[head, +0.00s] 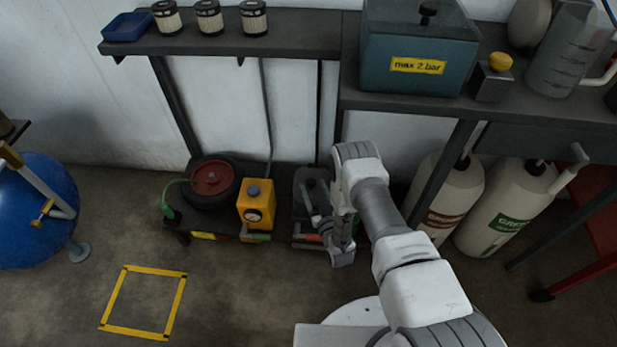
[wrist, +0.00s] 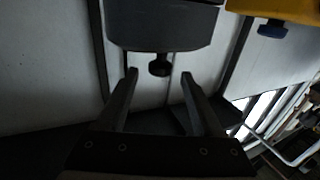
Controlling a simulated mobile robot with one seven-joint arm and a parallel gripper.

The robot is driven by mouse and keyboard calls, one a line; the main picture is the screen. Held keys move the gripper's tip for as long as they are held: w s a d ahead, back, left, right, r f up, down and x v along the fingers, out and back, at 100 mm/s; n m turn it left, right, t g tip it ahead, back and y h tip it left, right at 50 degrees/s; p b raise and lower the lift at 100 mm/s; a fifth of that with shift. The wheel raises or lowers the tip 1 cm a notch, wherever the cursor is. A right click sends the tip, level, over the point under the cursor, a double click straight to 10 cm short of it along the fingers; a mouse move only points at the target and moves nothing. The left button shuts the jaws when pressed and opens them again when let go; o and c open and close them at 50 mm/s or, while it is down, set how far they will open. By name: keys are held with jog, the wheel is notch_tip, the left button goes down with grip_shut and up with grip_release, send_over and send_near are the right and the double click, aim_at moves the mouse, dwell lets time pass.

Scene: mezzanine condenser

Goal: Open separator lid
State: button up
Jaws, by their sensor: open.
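A dark grey container that I take to be the separator (head: 301,203) stands on the low shelf, right of a yellow can, partly hidden by my arm. In the wrist view a grey body (wrist: 165,28) fills the top middle, with a black knob (wrist: 160,66) sticking out from it. My gripper (wrist: 160,75) is open, and the knob shows between its two fingertips in the picture. I cannot tell whether either finger touches it. In the head view my gripper (head: 322,224) is beside the container, with its fingers hard to make out.
The yellow can (head: 256,205) stands close by; it also shows in the wrist view (wrist: 285,10). A dark reel (head: 211,183) is further left. Gas cylinders (head: 508,205) stand right. Floor at front left is clear.

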aim_at(309, 174)
jog(key=b+x, duration=0.1)
jog(key=x, duration=0.5)
jog(key=shift+w+a, duration=0.1)
jog(key=shift+w, duration=0.15)
grip_shut()
dwell(1.2)
